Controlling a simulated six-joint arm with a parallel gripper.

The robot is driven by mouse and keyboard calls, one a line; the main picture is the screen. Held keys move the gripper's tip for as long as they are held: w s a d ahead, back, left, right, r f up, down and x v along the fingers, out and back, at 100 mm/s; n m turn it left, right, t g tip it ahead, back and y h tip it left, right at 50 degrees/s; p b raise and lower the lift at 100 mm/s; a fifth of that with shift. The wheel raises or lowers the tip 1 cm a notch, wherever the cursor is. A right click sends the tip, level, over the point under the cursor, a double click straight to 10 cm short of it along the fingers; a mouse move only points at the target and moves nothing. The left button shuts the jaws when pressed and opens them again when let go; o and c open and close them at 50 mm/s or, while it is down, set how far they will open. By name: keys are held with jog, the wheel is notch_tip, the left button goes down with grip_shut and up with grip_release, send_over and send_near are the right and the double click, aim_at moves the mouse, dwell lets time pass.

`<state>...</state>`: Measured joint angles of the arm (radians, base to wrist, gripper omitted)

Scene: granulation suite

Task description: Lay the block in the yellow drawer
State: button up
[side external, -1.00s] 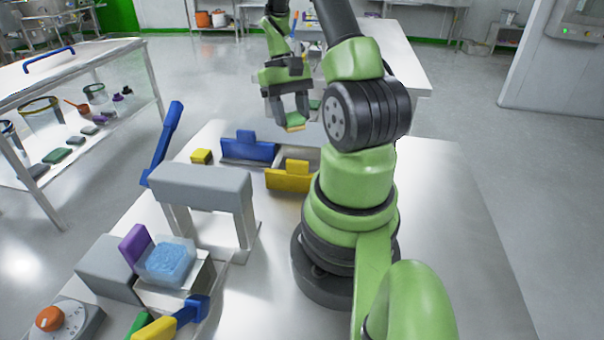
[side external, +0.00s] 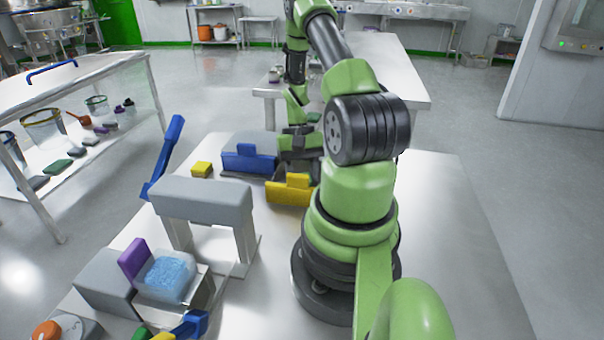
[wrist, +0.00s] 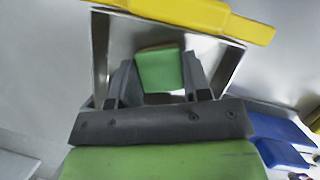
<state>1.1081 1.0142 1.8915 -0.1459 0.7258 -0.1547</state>
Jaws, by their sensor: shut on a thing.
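My gripper (wrist: 158,84) is shut on a green block (wrist: 160,71) with a thin brownish edge, seen between the fingertips in the wrist view. The block is over the inside of the open yellow drawer, whose yellow front (wrist: 200,12) crosses the top of that view. In the side view my gripper (side external: 300,168) is low behind the yellow drawer's front (side external: 287,194). The block is hidden there. I cannot tell whether the block touches the drawer floor.
A blue drawer front (side external: 249,160) stands just left of the yellow one. A small yellow block (side external: 202,169) lies on the table beside it. The right tabletop is clear.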

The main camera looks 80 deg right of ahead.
jog(key=shift+f, duration=0.1)
jog(key=o, duration=1)
